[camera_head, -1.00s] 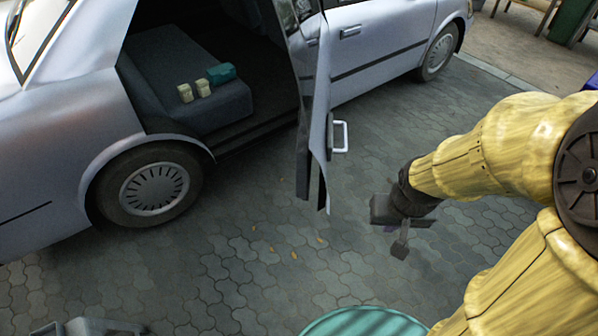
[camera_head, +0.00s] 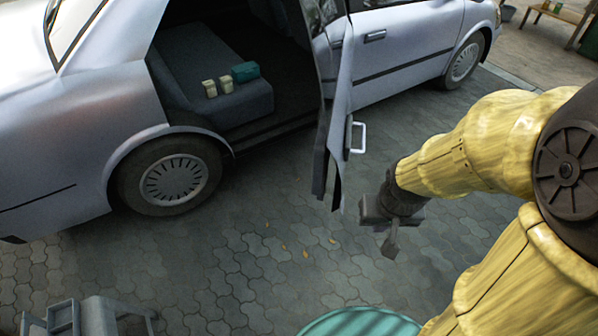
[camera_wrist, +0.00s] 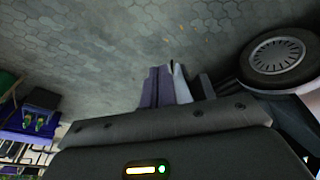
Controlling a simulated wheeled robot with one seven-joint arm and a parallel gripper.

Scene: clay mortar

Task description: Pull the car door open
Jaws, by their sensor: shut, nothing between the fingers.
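The silver car's door (camera_head: 336,110) stands swung out from the body, its edge toward me, with the dark cabin open beside it. A white bar handle (camera_head: 357,138) sits on the door's right face. My gripper (camera_head: 389,246) is to the right of the door and below the handle, over the paving, apart from the handle and empty. In the wrist view its fingers (camera_wrist: 166,72) are together, pointing over the paving. Part of the door's inner side is hidden.
A car wheel (camera_head: 170,183) stands left of the opening; it also shows in the wrist view (camera_wrist: 278,56). Small boxes (camera_head: 225,82) lie on the seat (camera_head: 240,100). A grey stool (camera_head: 95,315) and a teal round object (camera_head: 362,323) are in front. Paving between is clear.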

